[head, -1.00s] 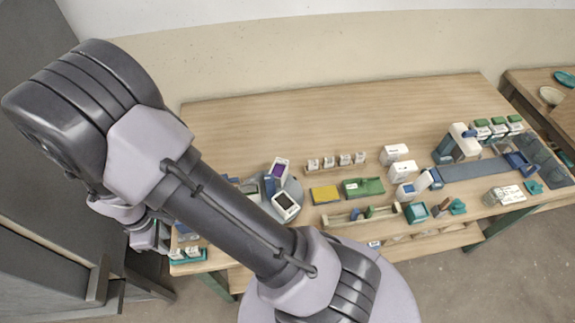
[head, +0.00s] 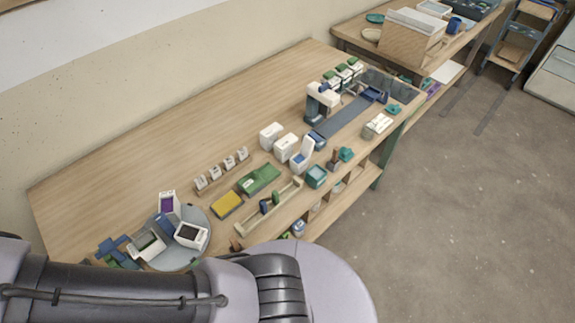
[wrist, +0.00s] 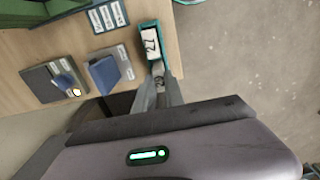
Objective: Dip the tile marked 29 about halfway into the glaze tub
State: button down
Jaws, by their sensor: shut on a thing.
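In the wrist view my gripper (wrist: 160,82) is shut on what looks like a small tile, mostly hidden between the fingers in shadow; I cannot read its number. Just beyond the fingertips a white tile (wrist: 150,42) with dark digits, the last like a 7 or 9, stands in a narrow teal rack (wrist: 145,25) at the table edge. I cannot tell if it is apart from the held piece. In the head view the gripper is out of frame. I cannot say for sure which container is the glaze tub.
A blue block-like item (wrist: 105,72) and a dark grey one (wrist: 52,82) lie left of the rack. In the head view a round grey tray (head: 190,262) carries white boxes, beside a yellow sponge-like block (head: 227,204) and a green box (head: 259,179).

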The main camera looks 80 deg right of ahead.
jog(key=shift+r+p, duration=2.75)
jog(key=shift+r, duration=1.1)
jog(key=shift+f, duration=0.1)
